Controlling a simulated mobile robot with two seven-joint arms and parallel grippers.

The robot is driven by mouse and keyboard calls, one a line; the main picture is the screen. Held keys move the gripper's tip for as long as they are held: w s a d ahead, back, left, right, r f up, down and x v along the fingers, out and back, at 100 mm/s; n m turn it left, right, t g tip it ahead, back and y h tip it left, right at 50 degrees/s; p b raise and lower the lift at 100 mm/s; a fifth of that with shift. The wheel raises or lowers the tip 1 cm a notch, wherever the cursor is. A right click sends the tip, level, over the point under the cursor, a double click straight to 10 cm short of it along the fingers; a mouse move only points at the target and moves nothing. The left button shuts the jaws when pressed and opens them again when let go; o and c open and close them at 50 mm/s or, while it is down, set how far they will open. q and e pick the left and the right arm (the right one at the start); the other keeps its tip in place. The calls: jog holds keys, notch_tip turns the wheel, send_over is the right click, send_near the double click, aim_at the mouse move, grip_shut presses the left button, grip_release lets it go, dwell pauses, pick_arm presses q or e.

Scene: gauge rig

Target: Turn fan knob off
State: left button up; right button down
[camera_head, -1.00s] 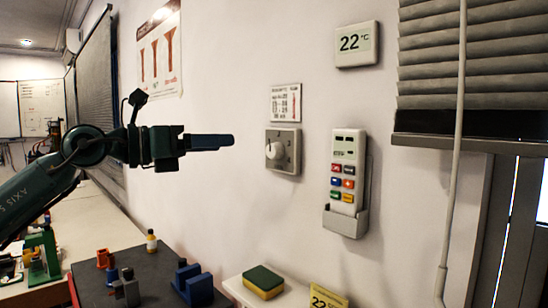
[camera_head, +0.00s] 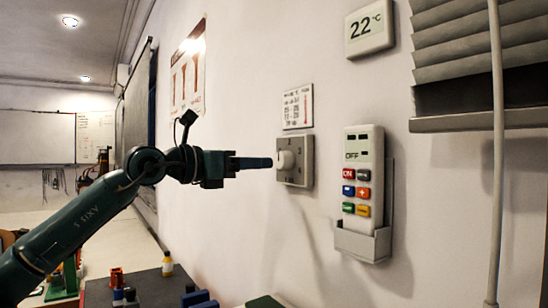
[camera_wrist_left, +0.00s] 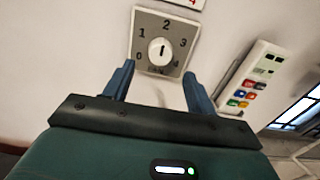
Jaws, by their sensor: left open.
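The fan knob (camera_head: 285,160) is a round white knob on a square grey wall plate (camera_head: 304,162). In the left wrist view the knob (camera_wrist_left: 160,51) sits on the plate (camera_wrist_left: 142,25) with printed 0, 1, 2 and 3 around it. A short dark line on the knob stands about upright; I cannot tell its exact setting. My left gripper (camera_head: 268,162) reaches toward the knob from the left. In the left wrist view its open fingers (camera_wrist_left: 158,72) stand apart, below and either side of the knob, with nothing between them. I cannot tell whether they touch it. My right gripper is not in view.
A white remote (camera_head: 362,180) sits in a wall holder (camera_head: 362,243) right of the plate. A printed card (camera_head: 298,106) hangs above the plate and a thermostat (camera_head: 369,30) higher up. A vertical pipe (camera_head: 497,150) runs at right. Small items stand on the bench below.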

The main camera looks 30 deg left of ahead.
aim_at(279, 162)
pick_arm(q)
jog(key=p+x, duration=0.1)
jog(key=x, duration=0.4)
jog(key=shift+w+d, duration=0.1)
jog(key=shift+w, duration=0.25)
jog(key=shift+c, duration=0.5)
jog(key=c, duration=0.9)
